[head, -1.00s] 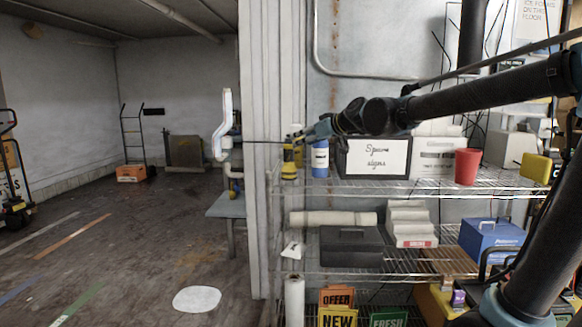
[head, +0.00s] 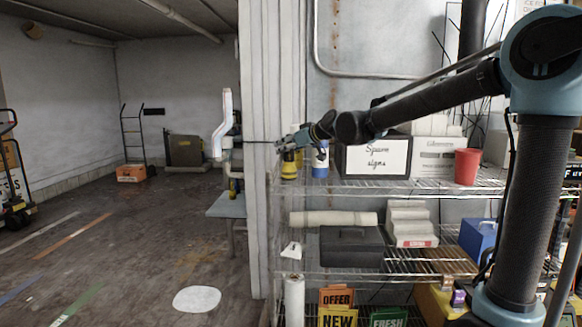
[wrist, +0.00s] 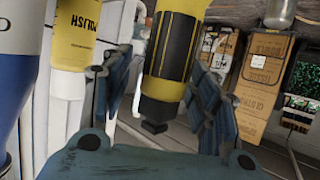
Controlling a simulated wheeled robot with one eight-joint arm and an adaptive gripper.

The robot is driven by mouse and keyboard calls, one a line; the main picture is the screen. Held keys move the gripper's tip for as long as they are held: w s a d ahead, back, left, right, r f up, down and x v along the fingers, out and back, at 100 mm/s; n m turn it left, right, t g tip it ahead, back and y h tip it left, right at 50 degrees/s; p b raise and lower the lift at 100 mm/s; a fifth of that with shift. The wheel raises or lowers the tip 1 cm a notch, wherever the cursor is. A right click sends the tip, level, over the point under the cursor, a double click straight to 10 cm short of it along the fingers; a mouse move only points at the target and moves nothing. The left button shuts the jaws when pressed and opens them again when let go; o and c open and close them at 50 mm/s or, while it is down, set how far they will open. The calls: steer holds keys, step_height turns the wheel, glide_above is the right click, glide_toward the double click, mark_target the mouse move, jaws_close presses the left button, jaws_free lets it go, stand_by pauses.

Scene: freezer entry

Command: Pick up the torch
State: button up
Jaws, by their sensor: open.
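The torch, a yellow cylinder with black bands, stands at the left end of the upper wire shelf in the head view (head: 289,168). In the wrist view the torch (wrist: 172,47) lies between my spread fingers, with its black end cap toward my palm. My gripper (head: 284,143) is open at the top of the torch in the head view; its blue fingers also show in the wrist view (wrist: 160,68). I see no grip on the torch, and contact cannot be told. The far end of the torch is cut off in the wrist view.
A blue and white bottle (head: 320,160) stands right of the torch. A yellow polish bottle (wrist: 85,38) is close to my left finger. A spare signs box (head: 375,157) and a red cup (head: 467,166) stand farther right. A white post (head: 262,150) is just left of the shelf.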

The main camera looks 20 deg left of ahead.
steer(key=x, duration=0.3)
jaws_close()
stand_by(0.3)
